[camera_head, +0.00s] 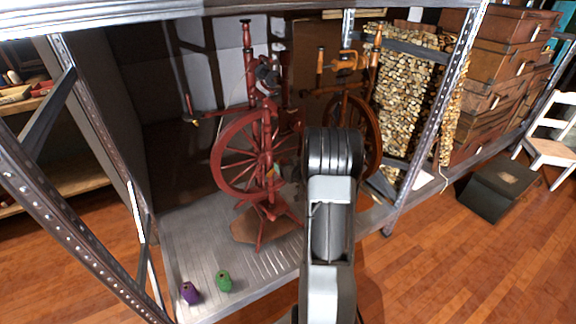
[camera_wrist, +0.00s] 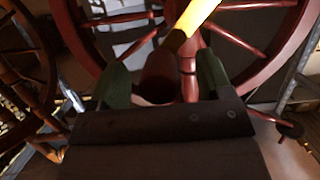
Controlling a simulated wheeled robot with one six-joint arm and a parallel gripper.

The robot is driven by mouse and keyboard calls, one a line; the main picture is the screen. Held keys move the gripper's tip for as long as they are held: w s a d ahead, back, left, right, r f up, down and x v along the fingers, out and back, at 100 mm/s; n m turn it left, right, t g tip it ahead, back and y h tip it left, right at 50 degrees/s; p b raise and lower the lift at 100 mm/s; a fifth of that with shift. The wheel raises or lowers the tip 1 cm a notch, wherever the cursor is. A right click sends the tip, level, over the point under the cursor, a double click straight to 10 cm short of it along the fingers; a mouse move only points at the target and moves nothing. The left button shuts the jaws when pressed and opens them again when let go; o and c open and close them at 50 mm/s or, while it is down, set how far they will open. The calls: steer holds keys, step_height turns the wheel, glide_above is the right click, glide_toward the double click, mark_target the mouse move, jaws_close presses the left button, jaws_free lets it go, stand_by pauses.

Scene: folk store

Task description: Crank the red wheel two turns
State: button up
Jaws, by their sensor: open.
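The red wheel (camera_head: 217,165) is part of a red spinning wheel standing upright on a metal shelf. Its rim and spokes also fill the upper part of the wrist view (camera_wrist: 270,66). My gripper (camera_wrist: 163,72) is open, its two green fingers spread in front of the wheel. A dark red rounded piece (camera_wrist: 158,78) shows between the fingers, with a pale yellow rod (camera_wrist: 194,18) rising from beside it. I cannot tell whether a finger touches either one. In the head view my arm hides the gripper and part of the space right of the wheel.
A second, browner spinning wheel (camera_head: 372,135) stands just right of the red one. Purple (camera_head: 189,293) and green (camera_head: 223,281) spools stand at the shelf's front left. Metal posts (camera_head: 430,115) frame the shelf. Stacked firewood (camera_head: 405,85) and brown cases (camera_head: 500,65) lie right.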

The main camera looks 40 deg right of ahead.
steer(key=p+v, duration=0.3)
steer(key=v, duration=0.6)
stand_by(0.7)
stand_by(0.5)
